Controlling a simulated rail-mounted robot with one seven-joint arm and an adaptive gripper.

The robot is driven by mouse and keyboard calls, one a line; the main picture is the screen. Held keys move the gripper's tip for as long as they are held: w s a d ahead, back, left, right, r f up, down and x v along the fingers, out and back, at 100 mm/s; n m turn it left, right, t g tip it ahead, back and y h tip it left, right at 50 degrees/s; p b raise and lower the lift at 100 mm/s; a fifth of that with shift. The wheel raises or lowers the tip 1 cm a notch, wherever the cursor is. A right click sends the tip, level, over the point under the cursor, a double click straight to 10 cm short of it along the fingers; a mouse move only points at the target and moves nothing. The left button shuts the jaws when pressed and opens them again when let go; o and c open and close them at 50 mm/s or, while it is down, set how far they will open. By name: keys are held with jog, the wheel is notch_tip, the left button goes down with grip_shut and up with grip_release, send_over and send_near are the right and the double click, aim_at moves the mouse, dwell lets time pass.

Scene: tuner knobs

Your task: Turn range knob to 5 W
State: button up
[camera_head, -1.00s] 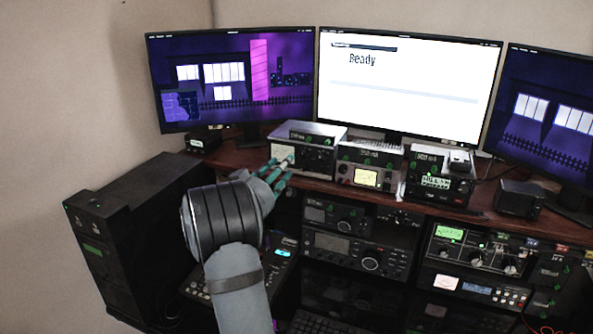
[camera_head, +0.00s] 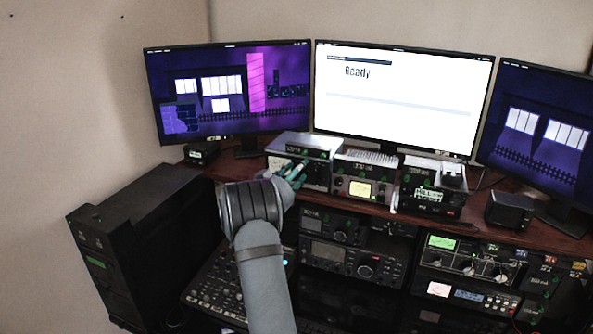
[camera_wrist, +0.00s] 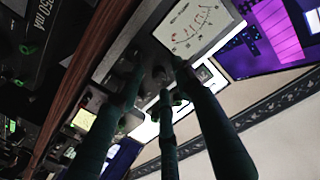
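The grey tuner box (camera_head: 305,146) stands at the left end of the wooden shelf, below the monitors. Its white meter face (camera_wrist: 196,24) is clear in the wrist view. Small dark knobs (camera_wrist: 158,73) sit on its dark front panel beside the meter; their markings and pointer settings are too small to read. My gripper (camera_head: 295,170) is in front of this panel. In the wrist view, its green fingers (camera_wrist: 158,80) are spread apart near the knobs, with a gap between the tips. I cannot tell if any finger touches a knob. The fingers partly hide the panel.
A unit with a lit yellow meter (camera_head: 359,189) stands right of the tuner, then another radio box (camera_head: 432,186). Below the shelf edge (camera_head: 480,230) are stacked radios (camera_head: 340,252). A black cabinet (camera_head: 150,225) stands at the left. Monitors (camera_head: 400,100) rise behind.

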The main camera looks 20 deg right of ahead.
jog(key=shift+c, duration=0.5)
jog(key=c, duration=0.7)
grip_shut()
jog(key=shift+r+n+b, duration=0.1)
jog(key=shift+n+b, duration=1.05)
jog(key=shift+n, duration=0.15)
jog(key=o, duration=0.8)
grip_release()
